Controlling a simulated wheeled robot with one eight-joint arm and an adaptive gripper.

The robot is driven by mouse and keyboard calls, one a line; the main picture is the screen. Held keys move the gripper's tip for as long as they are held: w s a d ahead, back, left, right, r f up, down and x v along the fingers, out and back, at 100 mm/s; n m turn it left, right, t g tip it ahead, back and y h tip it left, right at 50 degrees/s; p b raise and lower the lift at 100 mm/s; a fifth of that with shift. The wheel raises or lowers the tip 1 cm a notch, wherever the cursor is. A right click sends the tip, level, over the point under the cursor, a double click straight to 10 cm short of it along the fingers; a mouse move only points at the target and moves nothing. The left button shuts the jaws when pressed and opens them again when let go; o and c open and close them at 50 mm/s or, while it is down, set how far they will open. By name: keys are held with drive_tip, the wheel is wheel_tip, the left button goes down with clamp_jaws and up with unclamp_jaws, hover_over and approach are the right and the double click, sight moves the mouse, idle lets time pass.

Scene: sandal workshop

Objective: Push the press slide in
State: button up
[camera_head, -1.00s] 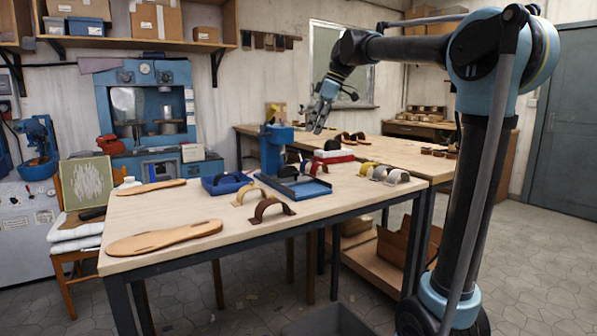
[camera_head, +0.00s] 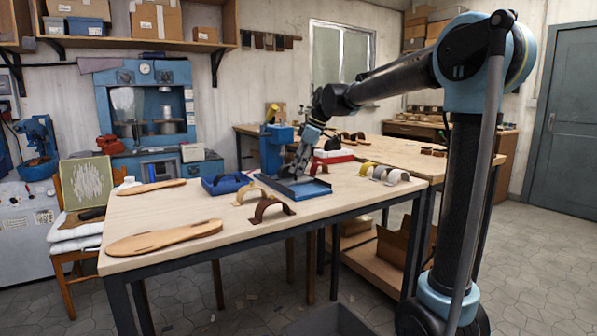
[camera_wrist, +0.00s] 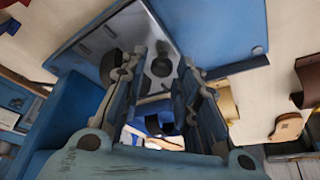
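The small blue press (camera_head: 271,150) stands upright on the workbench, with a yellow part at its top. Its flat blue slide (camera_head: 309,190) sticks out toward the front right and looks pulled out. In the wrist view the slide (camera_wrist: 205,28) spreads across the top as a blue plate with a grey area, and a blue wall of the press (camera_wrist: 72,118) stands at left. My gripper (camera_head: 300,172) hangs low over the slide, close to the press. In the wrist view its fingers (camera_wrist: 162,60) are apart with nothing clearly held between them. I cannot tell whether they touch the slide.
A blue tray (camera_head: 213,188) with a dark strap sits left of the press. Tan and brown straps (camera_head: 269,208) lie in front, and a red box (camera_head: 333,160) behind. Several straps stand at right. A sandal sole (camera_head: 160,240) lies front left; the front right bench top is clear.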

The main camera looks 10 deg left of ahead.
sight(292, 177)
drive_tip(key=shift+a+f, duration=0.2)
drive_tip(key=shift+f, duration=0.4)
clamp_jaws()
drive_tip(key=shift+a, duration=0.1)
drive_tip(key=shift+w+a+r, duration=0.15)
drive_tip(key=shift+w+a, duration=1.15)
drive_tip(key=shift+w, duration=0.25)
unclamp_jaws()
